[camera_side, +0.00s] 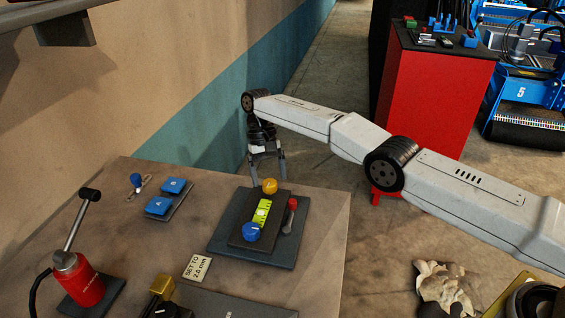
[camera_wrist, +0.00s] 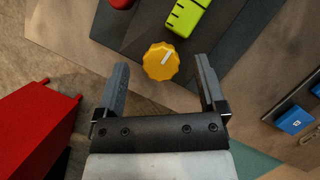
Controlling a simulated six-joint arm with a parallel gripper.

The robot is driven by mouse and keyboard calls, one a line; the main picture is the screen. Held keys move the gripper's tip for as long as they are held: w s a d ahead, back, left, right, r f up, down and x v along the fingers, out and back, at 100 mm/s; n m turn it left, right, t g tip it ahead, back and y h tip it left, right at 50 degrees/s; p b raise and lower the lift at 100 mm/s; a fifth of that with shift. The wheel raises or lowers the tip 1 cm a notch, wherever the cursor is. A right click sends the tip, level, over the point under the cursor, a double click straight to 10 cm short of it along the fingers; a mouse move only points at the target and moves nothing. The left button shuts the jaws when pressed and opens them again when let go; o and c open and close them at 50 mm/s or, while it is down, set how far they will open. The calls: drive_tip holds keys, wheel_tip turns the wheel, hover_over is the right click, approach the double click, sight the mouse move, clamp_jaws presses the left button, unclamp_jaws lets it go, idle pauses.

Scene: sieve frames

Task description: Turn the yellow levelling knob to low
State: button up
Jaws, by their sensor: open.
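The yellow knob (camera_side: 270,186) sits at the far end of a dark raised panel (camera_side: 260,236) on the table. In the wrist view the yellow knob (camera_wrist: 161,61) has a scalloped edge and a pale pointer line aimed toward the upper right. My gripper (camera_side: 267,181) is over the far edge of the panel, at the knob. In the wrist view my gripper (camera_wrist: 163,72) is open, with one finger on each side of the knob and a gap on both sides. Neither finger appears to touch it.
On the panel are a green level strip (camera_side: 261,212), a blue knob (camera_side: 251,231) and a red-handled lever (camera_side: 291,206). A card (camera_side: 197,268) reads "SET TO 2.0 mm". Blue blocks (camera_side: 172,187) and a red bottle-like device (camera_side: 77,279) stand to the left.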

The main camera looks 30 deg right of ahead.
drive_tip(key=shift+s+r, duration=0.1)
drive_tip(key=shift+r, duration=0.9)
drive_tip(key=shift+r, duration=0.1)
drive_tip(key=shift+s+d+r, duration=0.2)
drive_tip(key=shift+s+r, duration=0.45)
drive_tip(key=shift+s, duration=0.1)
drive_tip(key=s+d+r, duration=0.3)
drive_tip(key=s+r, duration=0.5)
drive_tip(key=s, duration=0.4)
drive_tip(key=shift+a+f, duration=0.1)
drive_tip(key=m+t, duration=0.5)
drive_tip(key=m, duration=0.5)
hover_over(274, 184)
drive_tip(key=w, duration=0.2)
drive_tip(key=shift+h, duration=0.4)
drive_tip(key=f, duration=0.5)
drive_tip(key=shift+s+a+f, duration=0.1)
drive_tip(key=shift+s+a, duration=0.05)
drive_tip(key=shift+s, duration=0.1)
drive_tip(key=shift+f, duration=0.1)
